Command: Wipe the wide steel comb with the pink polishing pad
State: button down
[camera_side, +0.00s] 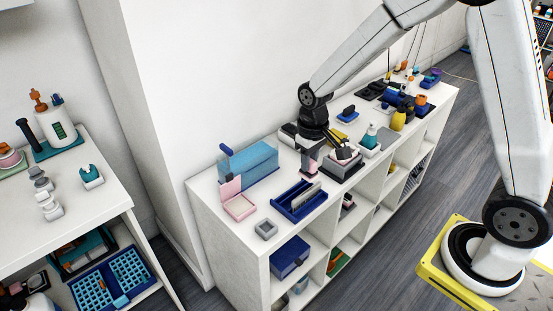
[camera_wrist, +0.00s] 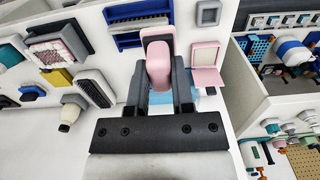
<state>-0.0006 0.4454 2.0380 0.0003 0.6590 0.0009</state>
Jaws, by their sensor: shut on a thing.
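My gripper (camera_side: 309,163) is shut on the pink polishing pad (camera_wrist: 158,62), which sticks out between the two dark fingers in the wrist view. In the side view the pad (camera_side: 309,170) hangs just above the white shelf top, behind the blue rack.
A pink open case (camera_side: 240,208), a small grey box (camera_side: 266,230) and a translucent blue box (camera_side: 255,162) stand left of my gripper.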

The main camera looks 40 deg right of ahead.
jog(key=w+f, duration=0.3)
jog(key=f, duration=0.1)
jog(key=shift+w+a, duration=0.3)
jog(key=shift+w, duration=0.1)
jog(key=shift+f, duration=0.2)
jog(key=shift+f, duration=3.75)
jog(key=shift+d+f, duration=0.2)
jog(key=shift+d, duration=5.45)
jog(key=shift+a, duration=5.75)
notch_tip(320, 180, up, 8)
jog(key=shift+r, duration=0.15)
jog(key=shift+d, duration=0.15)
